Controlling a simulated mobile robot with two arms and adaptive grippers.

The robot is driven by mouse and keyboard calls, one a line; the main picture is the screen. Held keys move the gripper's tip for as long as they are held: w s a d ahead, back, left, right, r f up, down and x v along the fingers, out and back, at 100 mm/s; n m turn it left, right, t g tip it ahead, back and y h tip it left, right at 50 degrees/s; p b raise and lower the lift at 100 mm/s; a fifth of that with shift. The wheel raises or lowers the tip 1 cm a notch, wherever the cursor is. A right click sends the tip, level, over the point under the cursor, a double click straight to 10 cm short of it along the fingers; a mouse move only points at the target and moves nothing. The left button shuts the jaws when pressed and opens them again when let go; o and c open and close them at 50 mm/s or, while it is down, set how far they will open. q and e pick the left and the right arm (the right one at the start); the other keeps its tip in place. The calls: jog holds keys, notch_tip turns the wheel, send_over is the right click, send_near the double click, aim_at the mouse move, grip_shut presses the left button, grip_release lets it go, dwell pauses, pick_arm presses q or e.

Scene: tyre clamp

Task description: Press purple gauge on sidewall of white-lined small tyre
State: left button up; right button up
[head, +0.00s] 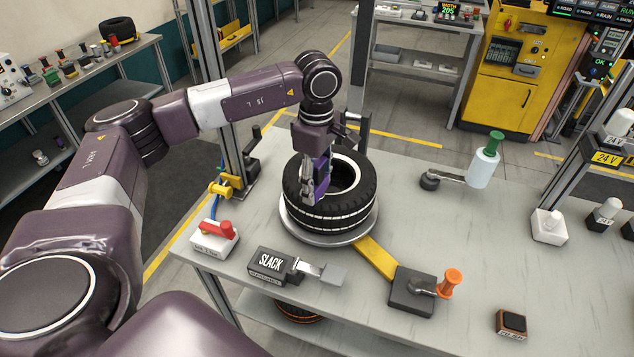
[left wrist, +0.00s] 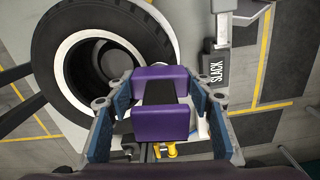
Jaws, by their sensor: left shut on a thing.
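The white-lined small tyre (head: 330,218) lies flat on a round metal plate (head: 292,232) on the table. It has white lines round its tread and a white ring round its hole. My left gripper (head: 312,192) points down over the tyre's near-left upper sidewall and is shut on the purple gauge (head: 322,172). In the left wrist view the purple gauge (left wrist: 162,124) sits between both fingers, with the tyre (left wrist: 78,92) beside it to the left. I cannot tell whether the gauge touches the sidewall. My right gripper is not in view.
A SLACK box (head: 268,264) with a metal paddle and a red-topped switch box (head: 214,237) stand in front. A yellow bar (head: 374,258) runs to a dark block with an orange knob (head: 452,280). A green-topped bottle (head: 484,165) stands right. An orange-lined tyre (head: 297,312) lies below the table.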

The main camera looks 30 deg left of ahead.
pick_arm(q)
jog(key=shift+s+f, duration=0.15)
jog(key=shift+f, duration=0.05)
jog(key=shift+r+p, duration=0.55)
jog(key=shift+r, duration=0.3)
jog(key=shift+r+p, duration=1.45)
jog(key=shift+r, duration=1.35)
